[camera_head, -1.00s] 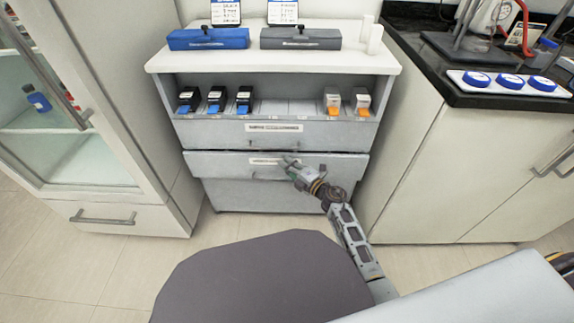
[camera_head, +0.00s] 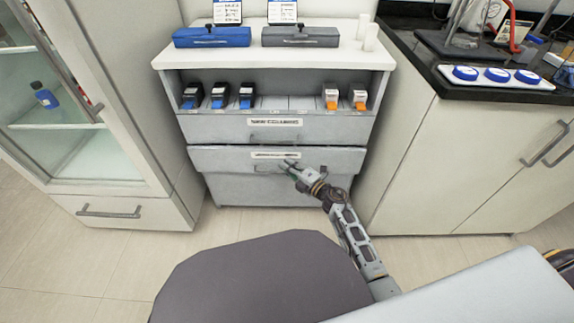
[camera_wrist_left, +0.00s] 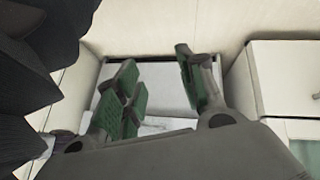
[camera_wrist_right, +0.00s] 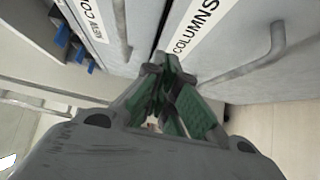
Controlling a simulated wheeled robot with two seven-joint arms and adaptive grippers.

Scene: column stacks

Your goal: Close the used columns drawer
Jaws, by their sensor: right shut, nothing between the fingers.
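The used columns drawer (camera_head: 225,160) is the pale grey lower drawer of the cabinet, below the drawer labelled for new columns. Its front stands slightly proud of the panel below. A dark gap shows along its edge in the right wrist view, where its front (camera_wrist_right: 290,75) carries a bar handle (camera_wrist_right: 240,68) and a "COLUMNS" label.
A blue case (camera_head: 211,38) and a grey case (camera_head: 300,38) lie on the cabinet top. A glass-door cabinet (camera_head: 120,150) stands left, a black-topped counter (camera_head: 440,160) right. Floor shows between them.

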